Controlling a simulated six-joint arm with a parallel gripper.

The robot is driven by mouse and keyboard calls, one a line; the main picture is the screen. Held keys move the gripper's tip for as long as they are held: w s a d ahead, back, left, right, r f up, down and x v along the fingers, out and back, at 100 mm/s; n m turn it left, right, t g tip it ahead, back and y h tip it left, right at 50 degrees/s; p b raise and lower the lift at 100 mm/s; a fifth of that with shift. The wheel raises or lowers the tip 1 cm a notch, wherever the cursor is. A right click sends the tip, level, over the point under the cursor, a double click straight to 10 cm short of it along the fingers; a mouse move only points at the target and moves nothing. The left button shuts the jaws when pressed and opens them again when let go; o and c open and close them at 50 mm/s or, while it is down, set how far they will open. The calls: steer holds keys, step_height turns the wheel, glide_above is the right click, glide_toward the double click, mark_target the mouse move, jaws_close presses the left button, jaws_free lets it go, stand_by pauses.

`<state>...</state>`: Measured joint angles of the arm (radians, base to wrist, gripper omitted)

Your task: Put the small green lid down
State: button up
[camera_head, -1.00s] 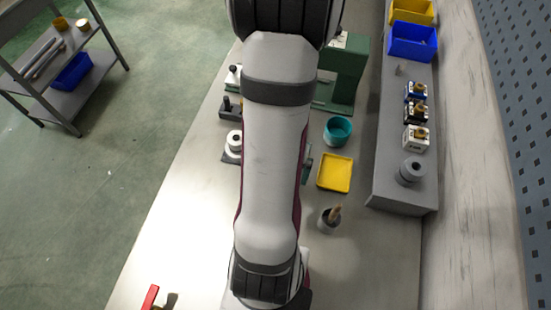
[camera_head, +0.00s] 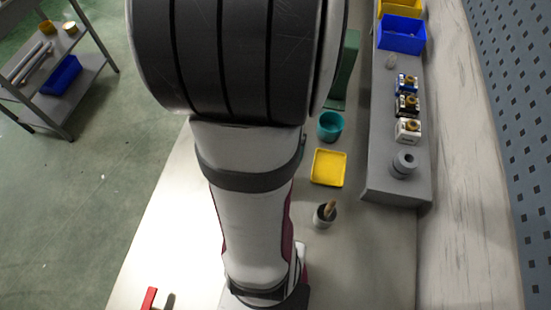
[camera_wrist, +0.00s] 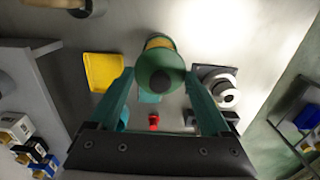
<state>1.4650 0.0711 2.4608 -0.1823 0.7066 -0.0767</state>
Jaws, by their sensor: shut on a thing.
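In the wrist view, the small green lid (camera_wrist: 160,62), round with a dark round centre facing the camera, sits between the fingertips of my gripper (camera_wrist: 158,80). My gripper is shut on it. A yellow-orange band shows just beyond the lid's top edge; I cannot tell whether it is part of the lid or a separate thing behind it, or whether they touch. In the head view my arm hides the gripper and the lid.
A yellow tray (camera_head: 328,168) lies beside a teal bowl (camera_head: 330,127) and a grey pot (camera_head: 325,215) holding a brown stick. The grey ledge (camera_head: 380,180) on the right holds blocks and a blue bin (camera_head: 402,35). A white-and-grey round part (camera_wrist: 226,92) stands right of my gripper.

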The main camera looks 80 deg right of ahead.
step_height(320, 180, up, 2)
steer(key=shift+r, duration=0.15)
steer(key=shift+w+r, duration=0.1)
steer(key=shift+w, duration=0.05)
steer(key=w+d+n, duration=0.2)
steer(key=w+n, duration=0.3)
steer(key=w, duration=0.1)
steer(key=n, duration=1.3)
glide_above(187, 168)
step_height(187, 168, down, 4)
step_height(187, 168, down, 10)
steer(key=shift+r, duration=0.1)
